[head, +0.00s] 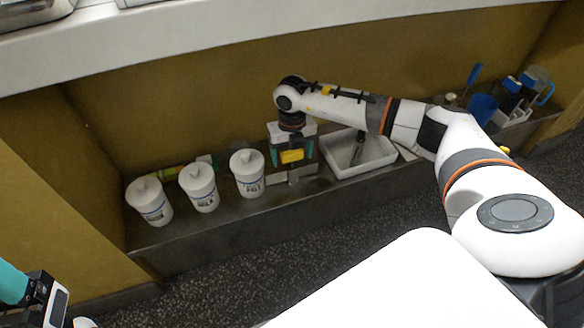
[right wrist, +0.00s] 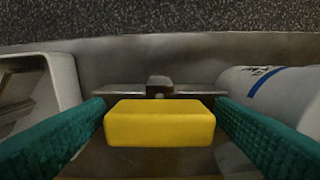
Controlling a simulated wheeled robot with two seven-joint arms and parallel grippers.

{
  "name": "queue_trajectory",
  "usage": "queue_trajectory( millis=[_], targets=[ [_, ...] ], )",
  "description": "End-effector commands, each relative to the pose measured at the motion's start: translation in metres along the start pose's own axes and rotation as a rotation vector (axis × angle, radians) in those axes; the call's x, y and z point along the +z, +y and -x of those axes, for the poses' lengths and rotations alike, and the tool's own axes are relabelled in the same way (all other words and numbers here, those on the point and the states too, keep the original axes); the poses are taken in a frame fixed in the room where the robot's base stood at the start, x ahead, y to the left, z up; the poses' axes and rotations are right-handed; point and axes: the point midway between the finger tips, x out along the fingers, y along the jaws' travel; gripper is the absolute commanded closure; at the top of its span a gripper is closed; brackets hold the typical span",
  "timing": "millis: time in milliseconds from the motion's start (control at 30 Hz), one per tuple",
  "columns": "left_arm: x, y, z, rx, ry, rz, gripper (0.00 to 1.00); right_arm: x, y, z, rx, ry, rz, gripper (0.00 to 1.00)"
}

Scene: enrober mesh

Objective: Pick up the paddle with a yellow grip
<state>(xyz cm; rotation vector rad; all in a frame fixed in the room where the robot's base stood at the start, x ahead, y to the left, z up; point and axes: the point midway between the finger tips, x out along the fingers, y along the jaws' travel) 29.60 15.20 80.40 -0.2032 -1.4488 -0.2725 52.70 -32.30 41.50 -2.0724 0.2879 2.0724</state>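The paddle's yellow grip (head: 292,156) stands on the low steel shelf, with its metal part (head: 293,176) below it. In the right wrist view the yellow grip (right wrist: 160,124) fills the middle, and a thin metal bar (right wrist: 105,89) and stub show past it. My right gripper (head: 292,153) points down over the paddle. Its teal fingers (right wrist: 160,120) are on either side of the grip, spread, with narrow gaps appearing between them and the grip. My left gripper (head: 55,300) is at the lower left edge, partly cut off; its fingers cannot be made out.
Three white lidded tubs (head: 248,174) stand left of the paddle; the nearest is close to it. A white tray (head: 375,160) with a dark-handled tool lies close on the right. A yellow-brown wall (head: 190,105) rises behind. Blue items (head: 483,108) stand farther right.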

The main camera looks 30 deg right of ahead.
Motion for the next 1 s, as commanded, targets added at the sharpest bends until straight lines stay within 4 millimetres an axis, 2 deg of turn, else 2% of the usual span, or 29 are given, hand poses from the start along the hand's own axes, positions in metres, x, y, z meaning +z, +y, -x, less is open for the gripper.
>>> queue_trajectory(
  millis=[33, 67, 400, 767, 867, 1000],
  targets=[
    [0.0, 0.0, 0.0, 0.0, 0.0, 0.0, 0.24, 0.0, 0.0, 0.0, 0.0, 0.0, 0.0, 0.3],
    [0.0, 0.0, 0.0, 0.0, 0.0, 0.0, 0.24, 0.0, 0.0, 0.0, 0.0, 0.0, 0.0, 0.35],
    [0.0, 0.0, 0.0, 0.0, -0.001, 0.001, 0.24, 0.0, 0.0, 0.0, 0.0, 0.0, 0.0, 0.9],
    [0.001, 0.0, -0.003, 0.001, -0.003, 0.001, 0.24, -0.001, 0.0, 0.006, -0.001, 0.002, 0.0, 0.92],
    [0.003, 0.0, -0.007, 0.004, -0.002, 0.001, 0.24, -0.001, 0.0, 0.015, -0.001, 0.002, -0.001, 0.92],
    [0.004, 0.0, 0.006, 0.02, 0.062, 0.007, 0.24, -0.001, 0.0, 0.035, 0.0, 0.003, -0.001, 0.92]
  ],
)
